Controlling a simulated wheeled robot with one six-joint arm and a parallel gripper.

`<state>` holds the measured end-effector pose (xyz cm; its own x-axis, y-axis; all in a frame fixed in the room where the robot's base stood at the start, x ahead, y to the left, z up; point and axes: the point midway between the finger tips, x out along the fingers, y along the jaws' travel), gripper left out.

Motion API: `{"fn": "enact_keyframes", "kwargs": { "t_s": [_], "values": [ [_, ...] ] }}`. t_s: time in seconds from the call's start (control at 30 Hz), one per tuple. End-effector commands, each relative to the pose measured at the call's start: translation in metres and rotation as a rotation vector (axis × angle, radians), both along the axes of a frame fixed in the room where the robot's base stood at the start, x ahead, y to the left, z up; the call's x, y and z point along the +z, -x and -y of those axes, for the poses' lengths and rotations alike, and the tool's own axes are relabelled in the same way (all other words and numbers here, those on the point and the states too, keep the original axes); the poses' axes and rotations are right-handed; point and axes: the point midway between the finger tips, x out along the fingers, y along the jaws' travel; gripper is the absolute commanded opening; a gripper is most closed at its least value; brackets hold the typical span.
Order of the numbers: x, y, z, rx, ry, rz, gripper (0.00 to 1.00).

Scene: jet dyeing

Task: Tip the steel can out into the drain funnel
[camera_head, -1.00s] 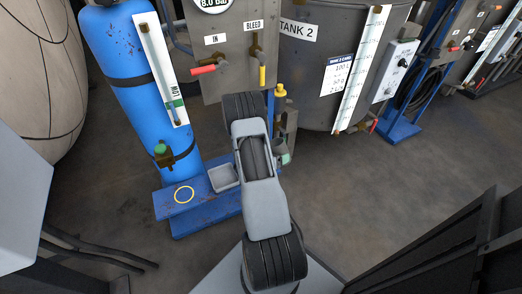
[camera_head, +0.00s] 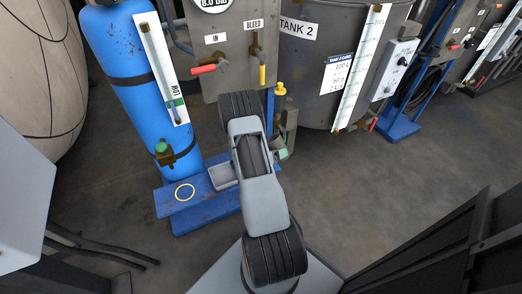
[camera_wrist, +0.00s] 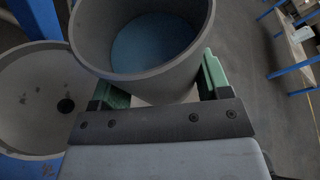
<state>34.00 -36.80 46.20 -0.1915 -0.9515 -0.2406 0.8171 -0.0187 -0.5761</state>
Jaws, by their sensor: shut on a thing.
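The steel can (camera_wrist: 95,45) is a grey, round, open-topped vessel in the wrist view, with blue at its bottom that looks like liquid. My gripper (camera_wrist: 160,86) is shut on it, with a green finger on each side. The drain funnel (camera_wrist: 28,95) is a wide pale bowl with a dark hole, at the left of the wrist view. The can is beside the funnel in that view and covers part of its right rim. I cannot tell their height difference. In the head view my arm hides most of the gripper and can; a green finger part (camera_head: 281,154) shows.
A blue cylinder (camera_head: 140,85) stands at the left above a blue base (camera_head: 200,209) with a small grey tray (camera_head: 222,175). A panel with red and yellow valve handles (camera_head: 225,60) and Tank 2 (camera_head: 310,75) are behind my arm.

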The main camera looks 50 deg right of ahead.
Motion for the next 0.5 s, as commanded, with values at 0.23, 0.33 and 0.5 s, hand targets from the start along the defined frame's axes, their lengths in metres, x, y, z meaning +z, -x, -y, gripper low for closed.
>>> {"fn": "enact_keyframes", "kwargs": {
  "t_s": [0.23, 0.33, 0.5],
  "values": [
    [0.0021, -0.0025, -0.0002, 0.000, 0.005, -0.034, 0.40],
    [0.0011, -0.0025, -0.0002, 0.000, 0.007, -0.046, 0.40],
    [0.0003, -0.0027, -0.0003, 0.000, 0.011, -0.069, 0.40]
  ]
}}
